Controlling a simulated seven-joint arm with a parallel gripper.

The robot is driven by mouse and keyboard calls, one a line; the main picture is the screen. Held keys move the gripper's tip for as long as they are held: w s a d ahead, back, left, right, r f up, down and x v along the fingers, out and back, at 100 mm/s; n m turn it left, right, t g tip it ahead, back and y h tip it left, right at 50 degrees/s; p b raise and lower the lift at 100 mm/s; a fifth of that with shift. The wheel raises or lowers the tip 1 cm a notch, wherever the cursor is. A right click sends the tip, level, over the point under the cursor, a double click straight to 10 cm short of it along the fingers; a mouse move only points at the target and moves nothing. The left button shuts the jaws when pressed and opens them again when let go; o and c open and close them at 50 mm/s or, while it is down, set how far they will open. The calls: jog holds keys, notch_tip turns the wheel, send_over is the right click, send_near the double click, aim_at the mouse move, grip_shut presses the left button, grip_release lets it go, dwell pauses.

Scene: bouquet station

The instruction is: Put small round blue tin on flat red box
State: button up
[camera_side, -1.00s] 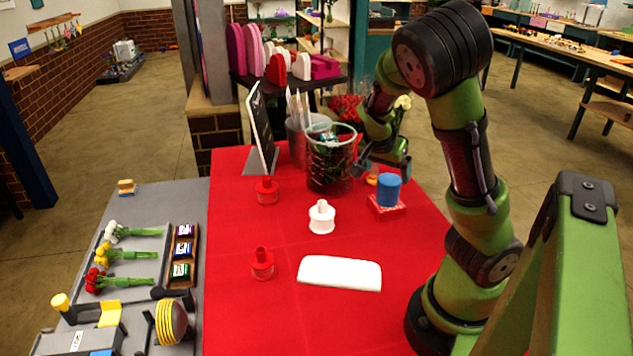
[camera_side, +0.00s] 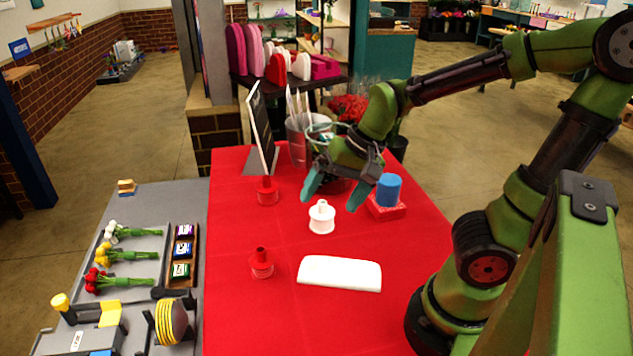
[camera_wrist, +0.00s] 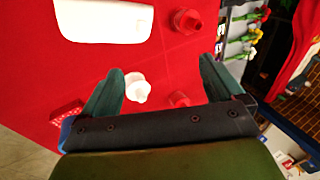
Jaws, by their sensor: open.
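The small round blue tin (camera_side: 388,189) stands upright on the flat red box (camera_side: 387,209), toward the right side of the red table. My gripper (camera_side: 334,200) is open and empty, to the left of the tin and above the table near the white spool-like piece (camera_side: 322,217). In the wrist view my gripper (camera_wrist: 163,88) has its fingers wide apart, with the white piece (camera_wrist: 137,87) showing between them. A corner of the red box (camera_wrist: 66,112) shows at the left there; a sliver of blue lies behind the left finger.
Red spool-like pieces (camera_side: 267,191) (camera_side: 262,263) and a white slab (camera_side: 340,273) lie on the red table. A dark wire basket stands behind my gripper, beside a metal bucket (camera_side: 297,143) and a chalkboard (camera_side: 262,130). A grey side table (camera_side: 140,215) holds flowers. The front cloth is clear.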

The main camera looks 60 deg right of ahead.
jog(key=s+a+r+n+t, duration=0.3)
jog(key=a+r+n, duration=0.2)
jog(key=r, duration=0.2)
jog(key=shift+s+a+r+h, duration=0.25)
jog(key=shift+a+r+h, duration=0.05)
jog(key=shift+a, duration=0.05)
